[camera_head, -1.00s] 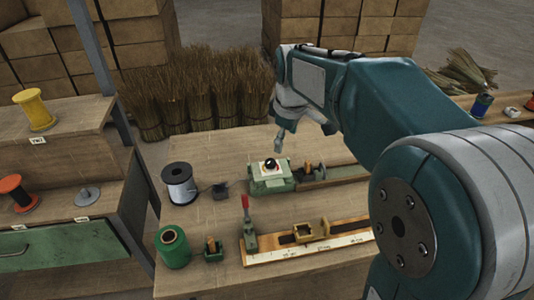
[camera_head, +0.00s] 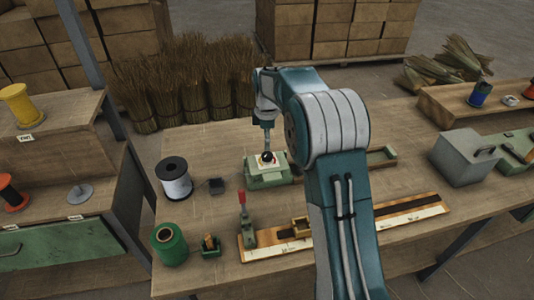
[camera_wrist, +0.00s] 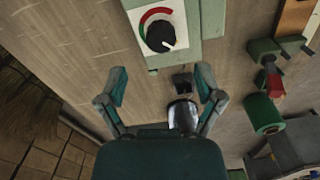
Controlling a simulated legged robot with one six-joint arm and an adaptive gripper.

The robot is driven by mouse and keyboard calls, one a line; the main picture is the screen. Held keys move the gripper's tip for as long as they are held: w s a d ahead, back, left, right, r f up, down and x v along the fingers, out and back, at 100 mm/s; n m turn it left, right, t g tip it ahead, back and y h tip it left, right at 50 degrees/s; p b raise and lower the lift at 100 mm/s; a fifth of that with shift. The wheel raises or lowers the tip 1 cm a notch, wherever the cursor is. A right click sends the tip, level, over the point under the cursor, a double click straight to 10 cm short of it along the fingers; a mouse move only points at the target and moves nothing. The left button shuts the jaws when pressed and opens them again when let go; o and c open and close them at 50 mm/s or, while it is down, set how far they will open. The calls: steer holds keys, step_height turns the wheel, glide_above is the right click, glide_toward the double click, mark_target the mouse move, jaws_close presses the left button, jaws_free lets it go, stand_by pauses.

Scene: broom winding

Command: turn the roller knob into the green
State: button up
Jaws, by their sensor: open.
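The roller knob (camera_wrist: 161,37) is black with a white pointer mark, on a white dial plate (camera_wrist: 182,14) with a red and a green arc. In the wrist view the pointer aims to the lower right, away from the arcs. The plate sits on a green box (camera_head: 266,176) on the bench; the knob (camera_head: 267,157) also shows in the head view. My gripper (camera_wrist: 161,84) is open and empty, its two fingers spread below the knob in the wrist view, apart from it. In the head view my gripper (camera_head: 267,146) hangs over the box, its fingertips hard to make out.
A silver wire spool (camera_head: 174,179), a small dark block (camera_head: 216,186) and a green spool (camera_head: 169,244) stand left of the box. A red-handled clamp (camera_head: 244,213) and a ruler board (camera_head: 400,214) lie in front. A grey-green metal box (camera_head: 464,157) stands right.

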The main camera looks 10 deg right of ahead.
mark_target(267, 154)
step_height(267, 154, down, 6)
steer(key=shift+f, duration=0.2)
steer(key=c, duration=1.2)
